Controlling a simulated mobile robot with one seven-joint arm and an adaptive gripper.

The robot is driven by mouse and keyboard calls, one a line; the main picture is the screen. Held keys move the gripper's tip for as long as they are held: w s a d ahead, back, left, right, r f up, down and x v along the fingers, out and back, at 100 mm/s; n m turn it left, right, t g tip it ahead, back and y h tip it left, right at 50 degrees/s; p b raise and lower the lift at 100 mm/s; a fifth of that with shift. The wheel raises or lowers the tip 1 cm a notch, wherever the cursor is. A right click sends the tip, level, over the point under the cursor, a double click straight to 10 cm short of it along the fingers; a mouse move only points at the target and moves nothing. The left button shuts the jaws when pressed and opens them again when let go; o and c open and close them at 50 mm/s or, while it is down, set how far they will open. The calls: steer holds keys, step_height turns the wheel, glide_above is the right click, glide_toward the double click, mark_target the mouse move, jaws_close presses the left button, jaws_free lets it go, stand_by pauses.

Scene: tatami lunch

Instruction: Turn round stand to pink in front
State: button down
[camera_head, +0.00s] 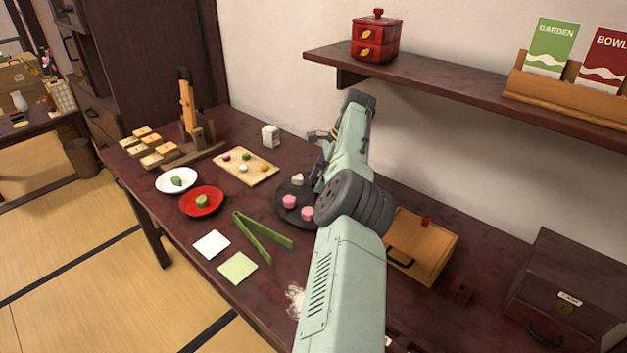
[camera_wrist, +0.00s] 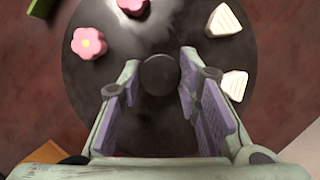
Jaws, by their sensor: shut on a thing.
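The round stand is a dark disc (camera_head: 281,212) on the table, partly hidden behind my arm in the head view. It also fills the middle of the wrist view (camera_wrist: 110,75). My gripper (camera_wrist: 160,82) is over it, its purple-padded fingers shut on the dark round knob (camera_wrist: 160,72) at its centre. Two pink flower-shaped sweets (camera_head: 289,201) (camera_head: 307,213) lie on the stand's near side in the head view; in the wrist view they are at the upper left (camera_wrist: 88,43) and top (camera_wrist: 133,5). White triangular sweets (camera_wrist: 224,21) (camera_wrist: 234,84) lie at the right there.
Green tongs (camera_head: 262,239) lie left of the stand. A red plate (camera_head: 185,205), a white plate (camera_head: 164,188) and a wooden board with sweets (camera_head: 228,170) are farther left. A wooden box (camera_head: 428,247) stands right of my arm. A shelf (camera_head: 440,78) runs above.

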steer(key=shift+w+a+r, duration=0.1)
steer(key=shift+a+r, duration=0.05)
steer(key=shift+r, duration=0.05)
steer(key=c, duration=1.4)
jaws_free()
steer(key=shift+c, duration=0.2)
steer(key=shift+o, duration=1.3)
steer(key=shift+f, duration=0.15)
